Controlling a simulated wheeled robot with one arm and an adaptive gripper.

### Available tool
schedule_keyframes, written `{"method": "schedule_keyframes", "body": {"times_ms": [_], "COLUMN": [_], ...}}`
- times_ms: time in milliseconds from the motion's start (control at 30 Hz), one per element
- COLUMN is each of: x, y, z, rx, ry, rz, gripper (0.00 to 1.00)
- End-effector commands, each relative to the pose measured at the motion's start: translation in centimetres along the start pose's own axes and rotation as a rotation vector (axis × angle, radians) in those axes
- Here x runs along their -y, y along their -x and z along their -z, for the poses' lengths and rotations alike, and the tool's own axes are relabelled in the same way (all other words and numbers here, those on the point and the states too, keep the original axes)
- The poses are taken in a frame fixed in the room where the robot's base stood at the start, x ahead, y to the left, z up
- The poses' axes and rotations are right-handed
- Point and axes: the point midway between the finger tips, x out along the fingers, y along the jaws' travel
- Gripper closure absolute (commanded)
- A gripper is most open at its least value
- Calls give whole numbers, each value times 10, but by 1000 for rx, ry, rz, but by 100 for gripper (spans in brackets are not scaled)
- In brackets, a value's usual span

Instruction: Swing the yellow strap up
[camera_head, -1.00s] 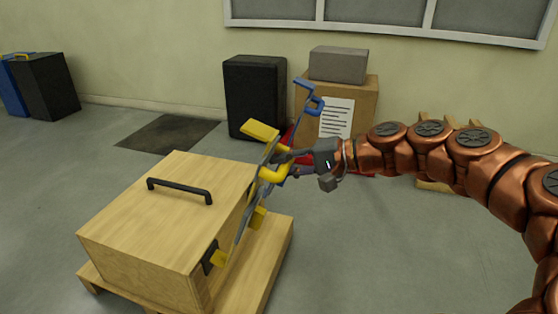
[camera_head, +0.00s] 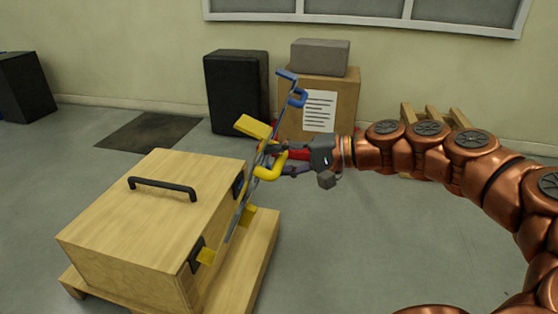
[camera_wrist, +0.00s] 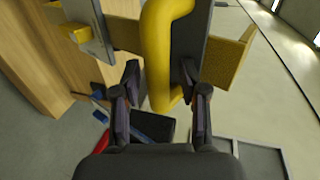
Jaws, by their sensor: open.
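A thin grey plate (camera_head: 242,208) stands tilted beside the right side of a wooden box. A yellow curved bar (camera_head: 268,169) sticks out from it; I take this for the yellow strap. A flat yellow piece (camera_head: 253,127) is above it, and a blue handle (camera_head: 297,97) is at the top. My gripper (camera_head: 279,157) is at the yellow bar. In the wrist view the yellow bar (camera_wrist: 166,45) runs down between the open fingers of my gripper (camera_wrist: 161,80), with gaps beside it. I cannot tell whether either finger touches it. A red part shows partly behind my gripper.
The wooden box (camera_head: 110,215) with a black handle (camera_head: 162,187) rests on a pallet at the left. A black case (camera_head: 237,92) and a cardboard box (camera_head: 345,97) stand by the wall. Grey floor is clear below my arm.

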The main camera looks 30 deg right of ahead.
Motion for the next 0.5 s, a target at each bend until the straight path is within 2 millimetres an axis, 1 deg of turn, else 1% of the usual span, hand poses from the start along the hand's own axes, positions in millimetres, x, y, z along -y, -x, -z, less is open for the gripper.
{"method": "schedule_keyframes", "body": {"times_ms": [333,433,500], "x": [2,9,18], "y": [-1,2,4], "z": [-2,-2,-1], "rx": [6,6,5], "ry": [0,2,3], "rz": [-2,-3,-2], "gripper": [52,52,52]}}
